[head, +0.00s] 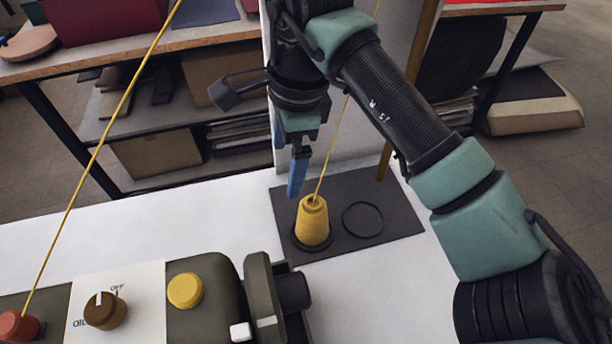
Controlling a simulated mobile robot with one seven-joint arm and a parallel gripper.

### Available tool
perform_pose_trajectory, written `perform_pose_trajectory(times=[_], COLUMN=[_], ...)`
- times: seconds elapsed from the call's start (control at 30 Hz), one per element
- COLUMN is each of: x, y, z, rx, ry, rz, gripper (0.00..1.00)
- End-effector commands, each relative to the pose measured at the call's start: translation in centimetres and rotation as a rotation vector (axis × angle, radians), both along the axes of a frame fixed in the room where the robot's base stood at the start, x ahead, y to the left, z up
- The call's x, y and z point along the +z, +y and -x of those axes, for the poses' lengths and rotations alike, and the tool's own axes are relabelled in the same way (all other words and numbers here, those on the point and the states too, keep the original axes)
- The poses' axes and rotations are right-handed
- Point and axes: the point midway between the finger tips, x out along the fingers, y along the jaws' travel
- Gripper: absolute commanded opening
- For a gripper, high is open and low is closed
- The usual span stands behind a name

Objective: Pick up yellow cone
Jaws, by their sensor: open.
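The yellow cone (313,222), a spool with yellow thread rising from its top, stands upright on a dark mat (398,213) on the white table. My gripper (298,172) points down above the cone and slightly to its left in the head view. A blue finger shows, its tip close to the cone's upper left in the picture. The gap between the fingers is hard to see from this angle. Nothing shows held in the gripper, and the cone rests on its dark base.
A dark ring (362,219) lies on the mat right of the cone. A machine with a yellow button (185,290) and a brown knob (105,310) fills the front left. Yellow thread (92,165) runs diagonally at left. A shelf bench (150,125) stands behind. The white table (130,222) is clear at left.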

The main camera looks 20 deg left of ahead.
Motion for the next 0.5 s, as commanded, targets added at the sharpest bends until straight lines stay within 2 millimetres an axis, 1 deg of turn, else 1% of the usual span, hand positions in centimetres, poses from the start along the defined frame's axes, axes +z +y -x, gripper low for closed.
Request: perform_pose_trajectory(times=[0.03,0.1,0.13,0.2,0.4,0.5], x=[-0.5,-1.0,-1.3,-2.3,-6.1,-7.6], y=[-1.7,-3.2,-3.5,-3.9,-3.8,-3.8], z=[-0.4,-0.6,-0.6,-0.6,-0.5,-0.5], rx=[-0.006,-0.011,-0.011,-0.013,-0.011,-0.011], ry=[0.0,0.003,0.005,0.008,0.011,0.008], rz=[0.066,0.121,0.134,0.149,0.146,0.144], gripper=[1.0,1.0,1.0,1.0,1.0,1.0])
